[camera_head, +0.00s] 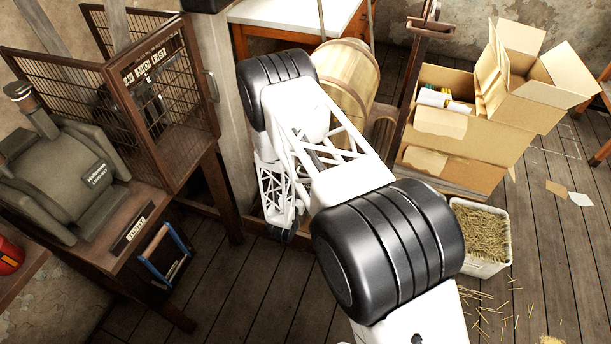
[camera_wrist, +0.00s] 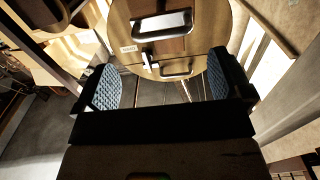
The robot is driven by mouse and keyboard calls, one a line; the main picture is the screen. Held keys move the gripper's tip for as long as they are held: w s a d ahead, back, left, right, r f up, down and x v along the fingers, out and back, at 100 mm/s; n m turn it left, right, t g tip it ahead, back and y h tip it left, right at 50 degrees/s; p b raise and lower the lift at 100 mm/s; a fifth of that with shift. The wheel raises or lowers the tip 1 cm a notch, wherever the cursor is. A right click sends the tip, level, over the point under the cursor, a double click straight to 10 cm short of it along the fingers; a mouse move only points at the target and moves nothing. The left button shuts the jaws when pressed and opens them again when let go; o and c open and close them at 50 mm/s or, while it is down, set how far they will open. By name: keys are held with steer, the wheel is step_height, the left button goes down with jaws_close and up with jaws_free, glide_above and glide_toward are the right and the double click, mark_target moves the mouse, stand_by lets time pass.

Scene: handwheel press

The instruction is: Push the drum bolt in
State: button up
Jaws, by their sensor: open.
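The wooden drum (camera_head: 345,82) lies behind my arm in the head view, partly covered by it. In the wrist view its round wooden face (camera_wrist: 200,45) fills the upper middle. A small pale metal bolt (camera_wrist: 149,62) sits on that face, left of a dark bar handle (camera_wrist: 178,70). I cannot tell how far the bolt is in. My gripper (camera_wrist: 162,62) is open, its two blue-padded fingers wide apart. The drum face and bolt show between and beyond the fingers, apart from them. Nothing is held. In the head view I cannot make out the gripper clearly.
A bright metal-framed slot (camera_wrist: 163,25) and a small label (camera_wrist: 129,49) are on the drum face. A post (camera_head: 215,105) and wire cage (camera_head: 160,90) stand left of my arm. Cardboard boxes (camera_head: 480,135) and a straw-filled bin (camera_head: 482,235) stand right.

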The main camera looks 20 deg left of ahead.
steer(key=shift+w, duration=3.9)
steer(key=shift+c, duration=0.5)
steer(key=c, duration=0.9)
steer(key=shift+o, duration=0.2)
steer(key=shift+w, duration=2.15)
steer(key=shift+d, duration=0.1)
steer(key=o, duration=1)
steer(key=shift+c, duration=0.2)
steer(key=shift+s, duration=0.1)
